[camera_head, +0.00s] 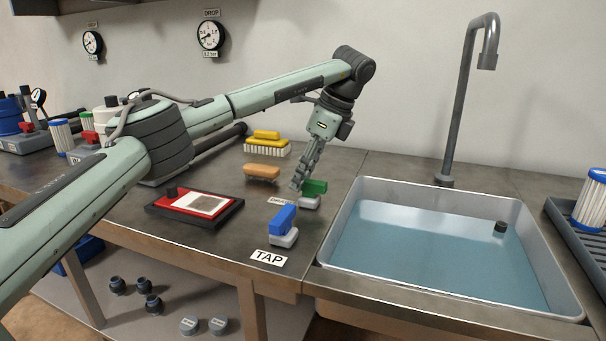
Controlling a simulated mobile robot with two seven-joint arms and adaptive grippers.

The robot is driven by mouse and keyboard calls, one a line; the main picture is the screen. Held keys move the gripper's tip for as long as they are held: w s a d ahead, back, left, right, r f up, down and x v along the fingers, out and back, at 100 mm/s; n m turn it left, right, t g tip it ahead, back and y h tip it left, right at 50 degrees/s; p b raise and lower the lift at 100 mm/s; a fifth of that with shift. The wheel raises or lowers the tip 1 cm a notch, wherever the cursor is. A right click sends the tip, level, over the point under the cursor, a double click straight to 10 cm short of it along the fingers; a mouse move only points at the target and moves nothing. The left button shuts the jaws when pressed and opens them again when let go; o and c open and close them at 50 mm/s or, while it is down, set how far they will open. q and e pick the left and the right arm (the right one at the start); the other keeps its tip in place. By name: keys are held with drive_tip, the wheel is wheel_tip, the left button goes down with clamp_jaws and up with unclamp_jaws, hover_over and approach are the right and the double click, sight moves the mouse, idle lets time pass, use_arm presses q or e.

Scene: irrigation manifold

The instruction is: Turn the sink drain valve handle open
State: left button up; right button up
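A green valve handle (315,187) on a light grey base stands on the counter left of the sink, with a small white label (281,201) beside it that is too small to read clearly. My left gripper (297,187) points down just left of the green handle. Its fingers look close together; contact with the handle cannot be told. My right gripper is not in view.
A grey tap (462,100) rises behind the sink. A red and black framed tray (233,209), an orange sponge (262,172) and a yellow brush (266,145) lie left of the handles. A rack with a filter (592,200) stands at the right.

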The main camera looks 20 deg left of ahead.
sight(324, 183)
use_arm(q)
drive_tip(key=v, duration=1.1)
drive_tip(key=shift+r, duration=0.35)
drive_tip(key=shift+d, duration=0.15)
